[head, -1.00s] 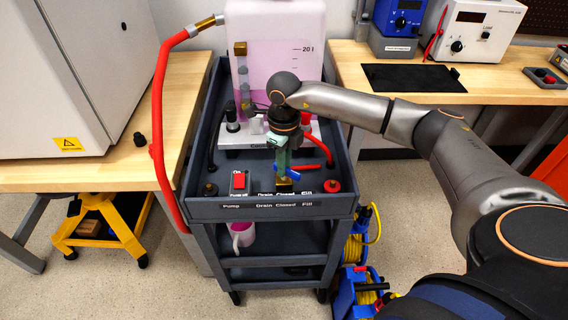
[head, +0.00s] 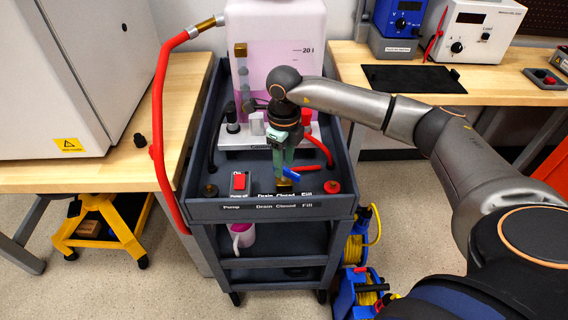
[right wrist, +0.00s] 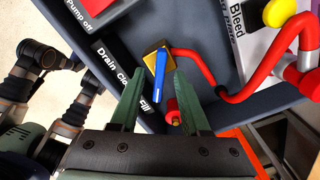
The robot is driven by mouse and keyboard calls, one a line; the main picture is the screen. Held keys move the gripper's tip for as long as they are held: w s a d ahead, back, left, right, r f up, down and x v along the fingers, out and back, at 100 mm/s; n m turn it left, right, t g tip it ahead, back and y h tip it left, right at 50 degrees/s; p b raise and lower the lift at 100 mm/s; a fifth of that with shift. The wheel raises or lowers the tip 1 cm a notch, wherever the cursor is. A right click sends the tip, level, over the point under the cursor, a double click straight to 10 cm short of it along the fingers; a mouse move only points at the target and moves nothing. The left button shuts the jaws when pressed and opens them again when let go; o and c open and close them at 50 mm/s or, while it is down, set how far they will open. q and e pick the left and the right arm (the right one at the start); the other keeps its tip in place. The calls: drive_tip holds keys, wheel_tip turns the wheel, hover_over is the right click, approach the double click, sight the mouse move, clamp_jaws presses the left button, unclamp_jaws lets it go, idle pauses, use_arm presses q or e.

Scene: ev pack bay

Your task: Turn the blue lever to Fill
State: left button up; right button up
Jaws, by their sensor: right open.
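The blue lever (head: 291,174) sits on a brass valve (head: 284,186) at the cart's front edge, above the labels Drain, Closed and Fill. In the right wrist view the lever (right wrist: 160,74) extends from the brass block (right wrist: 153,47) toward the label strip (right wrist: 122,78), its free end near the Fill label. My right gripper (head: 283,172) is over the valve with its green fingers pointing down. In the right wrist view the fingers (right wrist: 158,78) are apart, with the lever showing between them. Contact cannot be told. My left gripper is not in view.
A red pump switch (head: 239,181) lies left of the valve, and a red fitting (head: 332,186) lies right. A red hose (right wrist: 265,85) runs beside the valve. A pink-tinted tank (head: 285,70) stands behind on the grey cart (head: 212,208).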

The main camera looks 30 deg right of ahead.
wheel_tip(320, 180, up, 11)
idle(0.3)
idle(0.4)
